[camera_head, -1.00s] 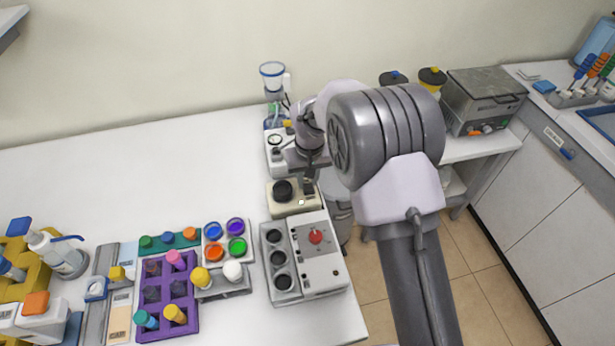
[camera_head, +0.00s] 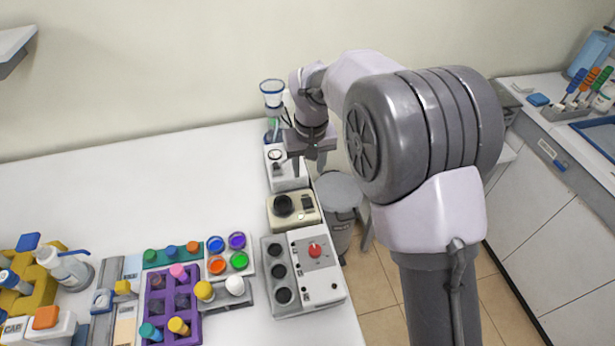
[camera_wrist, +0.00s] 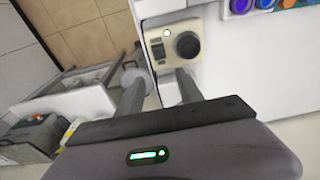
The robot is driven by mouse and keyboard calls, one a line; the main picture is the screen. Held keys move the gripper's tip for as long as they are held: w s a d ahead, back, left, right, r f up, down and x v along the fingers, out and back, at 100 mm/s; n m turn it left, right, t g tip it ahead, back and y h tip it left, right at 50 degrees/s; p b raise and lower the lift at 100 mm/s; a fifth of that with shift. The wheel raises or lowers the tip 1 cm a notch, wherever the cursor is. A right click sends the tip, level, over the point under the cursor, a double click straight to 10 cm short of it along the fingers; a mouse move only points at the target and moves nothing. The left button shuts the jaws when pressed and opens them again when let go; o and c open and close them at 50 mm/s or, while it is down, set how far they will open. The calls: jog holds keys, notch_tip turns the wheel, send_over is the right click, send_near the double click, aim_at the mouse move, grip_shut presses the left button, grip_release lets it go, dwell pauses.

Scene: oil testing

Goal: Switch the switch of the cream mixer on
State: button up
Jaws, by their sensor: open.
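The cream mixer (camera_head: 281,223) is a small cream box with a round black knob, near the table's right edge. It shows at the top of the wrist view (camera_wrist: 203,62). Its small dark switch (camera_wrist: 158,52) sits beside the knob, with a white round spot near it; whether it is on or off I cannot tell. My gripper (camera_head: 308,160) is open and empty, pointing down, behind the mixer in the head view near a white device. In the wrist view, the finger tips (camera_wrist: 158,84) are apart from the mixer.
A white device (camera_head: 287,179) stands behind the mixer. A grey-white box with black holes and a red knob (camera_head: 315,250) stands in front. A grey bin (camera_head: 340,190) is right of the table. The table's left middle is clear.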

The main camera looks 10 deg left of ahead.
jog(key=shift+s+d+r+p, duration=0.1)
jog(key=shift+s+r+p, duration=0.05)
jog(key=shift+r, duration=0.85)
jog(key=shift+s+r+p, duration=0.1)
jog(key=shift+r+p, duration=0.05)
jog(key=shift+r, duration=0.8)
